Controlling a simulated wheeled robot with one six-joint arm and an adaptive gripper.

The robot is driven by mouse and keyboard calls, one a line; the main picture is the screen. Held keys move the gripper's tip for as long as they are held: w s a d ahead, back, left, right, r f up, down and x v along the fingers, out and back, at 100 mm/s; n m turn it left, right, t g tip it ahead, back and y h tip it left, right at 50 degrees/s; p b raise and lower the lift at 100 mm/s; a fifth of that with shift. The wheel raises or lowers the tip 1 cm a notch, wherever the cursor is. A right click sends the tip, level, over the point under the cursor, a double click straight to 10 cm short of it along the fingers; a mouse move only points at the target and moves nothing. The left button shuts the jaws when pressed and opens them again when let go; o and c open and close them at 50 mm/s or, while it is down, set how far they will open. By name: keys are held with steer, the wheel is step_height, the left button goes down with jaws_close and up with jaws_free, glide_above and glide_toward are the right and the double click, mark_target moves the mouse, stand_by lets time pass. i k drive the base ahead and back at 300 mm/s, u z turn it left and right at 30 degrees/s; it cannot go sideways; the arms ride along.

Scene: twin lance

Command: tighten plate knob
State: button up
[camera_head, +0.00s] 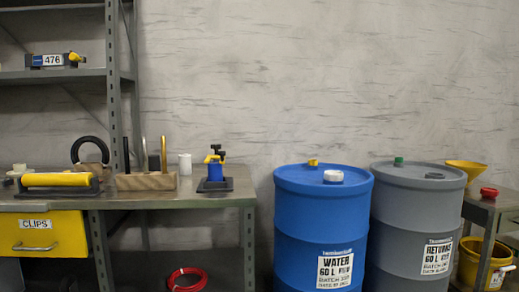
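No part labelled as a plate knob shows. A small blue and yellow device (216,168) stands upright near the right end of the workbench (150,201). It has a dark knob-like top (218,149) and sits on a flat black base plate (215,185). I cannot tell whether this top is the plate knob or how tight it is. My gripper is not in view.
A wooden block with upright rods (146,181), a white cup (185,164) and a yellow roller (56,179) share the bench. A blue drum (321,220) and a grey drum (413,220) stand right of it. A yellow drawer (44,236) is below.

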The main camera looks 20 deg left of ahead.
mark_target(215, 147)
steer(key=z, duration=0.9)
steer(key=k, duration=0.1)
steer(key=u, duration=1.95)
steer(key=i, duration=1.5)
steer(key=z, duration=0.45)
